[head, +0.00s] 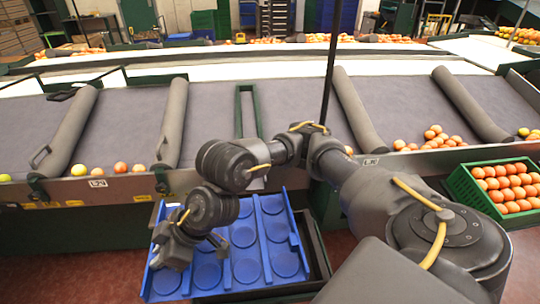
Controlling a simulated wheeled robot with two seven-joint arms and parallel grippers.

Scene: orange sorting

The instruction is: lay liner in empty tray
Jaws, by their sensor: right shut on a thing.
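The blue liner (272,262), with several round cups, shows low in the middle of the head view. My right gripper (195,250) is over its left part and shut on it; the wrist and fingers hide part of the liner there. Under and to the right of the liner is a dark tray (319,252), whose right and front rims show. The liner sits a little left of the tray and overlaps it; I cannot tell whether it touches the tray. My left gripper is not in view.
A green crate (462,187) full of oranges stands at the right. Behind is a grey sloping sorting table (290,110) with padded dividers (360,110) and a metal front edge (120,190). Several loose oranges (435,135) lie along it. Red floor (100,275) is clear at the left.

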